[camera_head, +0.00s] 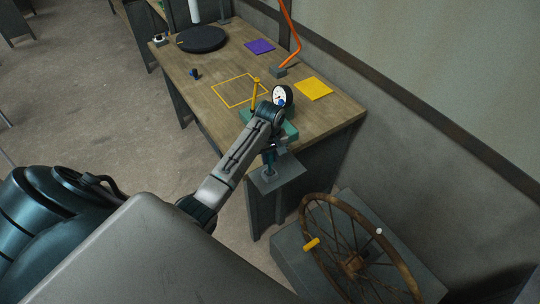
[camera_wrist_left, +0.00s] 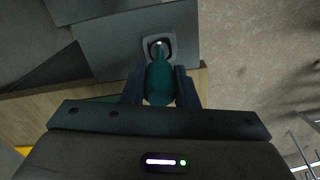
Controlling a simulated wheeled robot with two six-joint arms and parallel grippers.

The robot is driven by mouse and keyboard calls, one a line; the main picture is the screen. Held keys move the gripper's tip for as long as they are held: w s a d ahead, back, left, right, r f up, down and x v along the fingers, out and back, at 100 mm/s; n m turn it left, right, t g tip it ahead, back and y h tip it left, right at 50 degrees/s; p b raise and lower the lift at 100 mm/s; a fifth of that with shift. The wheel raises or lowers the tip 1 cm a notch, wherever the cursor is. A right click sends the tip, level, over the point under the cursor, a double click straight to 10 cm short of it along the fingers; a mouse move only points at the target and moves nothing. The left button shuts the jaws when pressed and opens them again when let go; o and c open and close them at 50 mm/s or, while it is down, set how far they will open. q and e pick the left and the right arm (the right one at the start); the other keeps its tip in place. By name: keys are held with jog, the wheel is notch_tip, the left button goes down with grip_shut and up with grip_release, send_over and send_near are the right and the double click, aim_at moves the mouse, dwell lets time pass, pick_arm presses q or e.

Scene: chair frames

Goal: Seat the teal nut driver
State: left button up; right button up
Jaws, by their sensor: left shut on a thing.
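The teal nut driver (camera_wrist_left: 160,84) is held between the two fingers of my left gripper (camera_wrist_left: 160,90), its tapered end pointing at a pale grey square socket (camera_wrist_left: 147,45). The socket has a dark round opening and a small bright spot in it. I cannot tell whether the driver's tip is inside the opening or just above it. In the head view my left gripper (camera_head: 268,151) is above a grey stand (camera_head: 280,177) at the near end of the workbench, and the driver is mostly hidden there. My right gripper is not in view.
The wooden workbench (camera_head: 330,108) holds a green block (camera_head: 290,130), a dial gauge (camera_head: 281,96), a yellow square (camera_head: 313,89), a purple square (camera_head: 259,47) and a black disc (camera_head: 202,39). A rusty spoked wheel (camera_head: 398,239) sits at lower right. Open floor (camera_head: 90,90) lies left.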

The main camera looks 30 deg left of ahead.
pick_arm(q)
jog(key=shift+f, duration=0.6)
jog(key=o, duration=1.1)
jog(key=shift+c, duration=0.2)
